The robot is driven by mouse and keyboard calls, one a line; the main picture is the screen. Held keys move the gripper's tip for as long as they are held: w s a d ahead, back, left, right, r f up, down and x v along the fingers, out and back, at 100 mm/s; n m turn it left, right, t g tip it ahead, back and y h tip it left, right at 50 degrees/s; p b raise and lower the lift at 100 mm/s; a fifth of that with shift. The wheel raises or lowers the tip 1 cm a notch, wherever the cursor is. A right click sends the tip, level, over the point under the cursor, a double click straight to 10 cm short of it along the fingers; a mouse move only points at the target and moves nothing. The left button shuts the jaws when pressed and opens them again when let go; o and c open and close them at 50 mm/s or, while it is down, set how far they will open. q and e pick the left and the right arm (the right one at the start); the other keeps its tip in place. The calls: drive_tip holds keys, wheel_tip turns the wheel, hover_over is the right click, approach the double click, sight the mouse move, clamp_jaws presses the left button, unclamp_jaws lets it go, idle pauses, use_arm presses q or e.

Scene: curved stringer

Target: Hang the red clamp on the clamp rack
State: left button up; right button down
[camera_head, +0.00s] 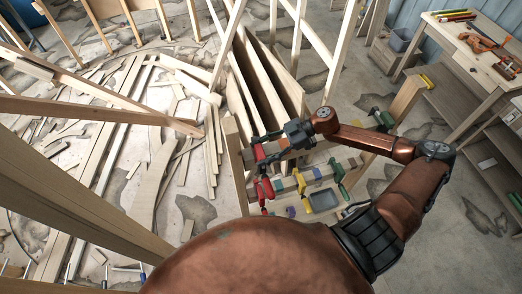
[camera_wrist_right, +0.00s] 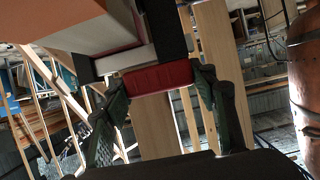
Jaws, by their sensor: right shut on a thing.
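My right gripper (camera_head: 268,143) is at the wooden clamp rack (camera_head: 234,160), near its left post. It is shut on the red clamp (camera_head: 260,153). In the right wrist view a red part of the clamp (camera_wrist_right: 158,77) lies between the two dark green fingers, with a dark bar beside it. I cannot tell whether the clamp touches the rack. The rack carries other clamps, including a yellow one (camera_head: 325,200) and a green one (camera_head: 338,172). Another red piece (camera_head: 264,189) shows just below the gripper. My left gripper is out of view.
Wooden boards (camera_head: 270,85) lean behind the rack. Loose planks (camera_head: 155,180) cover the floor at left. A workbench (camera_head: 475,60) with orange tools (camera_head: 480,43) stands at upper right. My own arm and body hide part of the rack's front.

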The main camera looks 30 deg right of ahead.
drive_tip(key=shift+r, duration=0.1)
drive_tip(key=c, duration=1.1)
unclamp_jaws()
drive_tip(key=o, duration=0.4)
drive_tip(key=shift+c, duration=0.2)
drive_tip(key=shift+d, duration=0.1)
drive_tip(key=v, duration=1.1)
drive_tip(key=shift+d, duration=0.4)
drive_tip(key=shift+s, duration=0.15)
